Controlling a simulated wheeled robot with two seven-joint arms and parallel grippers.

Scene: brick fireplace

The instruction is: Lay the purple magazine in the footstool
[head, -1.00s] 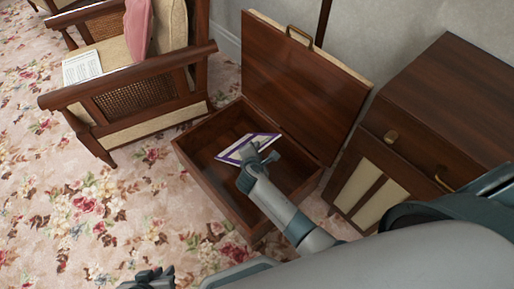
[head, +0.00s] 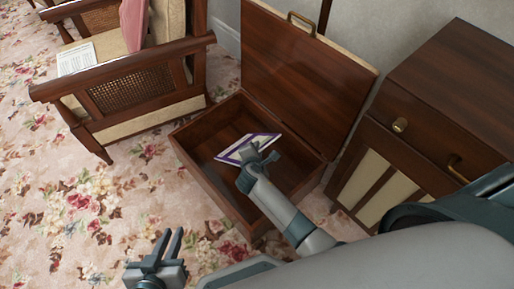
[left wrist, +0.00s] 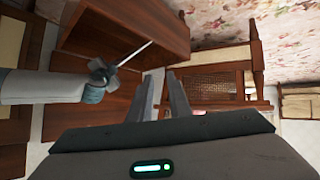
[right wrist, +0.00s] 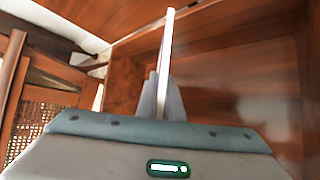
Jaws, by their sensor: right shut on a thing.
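The footstool (head: 205,166) is an open brown wooden box with its lid (head: 300,62) raised at the back. The purple-bordered magazine (head: 232,156) is inside the box opening in the head view, tilted. My right gripper (head: 258,152) is shut on the magazine's near edge. In the right wrist view the magazine (right wrist: 167,50) shows edge-on between the fingers, with box walls behind it. In the left wrist view it is a thin pale line (left wrist: 132,52) at the right gripper. I cannot tell whether the magazine touches the floor of the box. My left gripper (head: 168,246) is open and empty, above the carpet.
A wooden armchair (head: 150,85) with cane sides stands at the left, with a white printed paper (head: 76,58) and a pink cloth (head: 133,25) on it. A wooden cabinet (head: 440,85) stands close at the right. Flowered carpet (head: 90,215) lies clear at the front left.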

